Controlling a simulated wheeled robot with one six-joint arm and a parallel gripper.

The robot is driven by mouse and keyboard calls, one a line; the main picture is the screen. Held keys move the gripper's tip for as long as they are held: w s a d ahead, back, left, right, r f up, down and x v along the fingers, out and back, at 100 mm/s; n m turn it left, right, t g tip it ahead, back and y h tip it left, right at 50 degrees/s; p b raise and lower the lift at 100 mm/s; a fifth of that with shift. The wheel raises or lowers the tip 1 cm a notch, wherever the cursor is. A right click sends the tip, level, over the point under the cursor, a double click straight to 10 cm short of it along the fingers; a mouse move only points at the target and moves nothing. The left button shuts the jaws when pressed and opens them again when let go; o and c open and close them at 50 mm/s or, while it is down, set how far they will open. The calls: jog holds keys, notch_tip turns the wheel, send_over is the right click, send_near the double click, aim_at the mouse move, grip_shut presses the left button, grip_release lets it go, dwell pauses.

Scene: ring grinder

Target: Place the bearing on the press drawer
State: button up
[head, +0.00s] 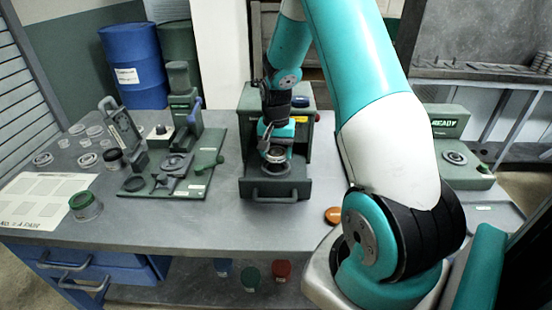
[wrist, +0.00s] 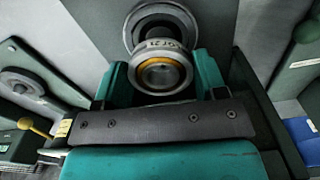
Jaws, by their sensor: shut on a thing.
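My gripper (head: 274,148) is over the press drawer (head: 276,189) at the middle of the bench. In the wrist view its teal fingers (wrist: 160,84) are shut on the bearing (wrist: 163,68), a metal ring with a brass-coloured inner part and dark markings on its rim. The bearing also shows in the head view (head: 275,154), below the fingers. In the wrist view a round seat (wrist: 133,20) on the drawer lies just behind the bearing and is partly hidden by it. I cannot tell whether the bearing touches the drawer.
A green fixture (head: 187,130) with levers stands left of the press. Several rings and a green-topped jar (head: 85,205) are at the bench's left. A READY station (head: 455,150) is at the right. An orange disc (head: 333,215) lies near the front edge. My arm hides part of the bench.

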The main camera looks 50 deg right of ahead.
aim_at(276, 167)
jog(key=shift+f, duration=1.65)
jog(key=o, duration=1.1)
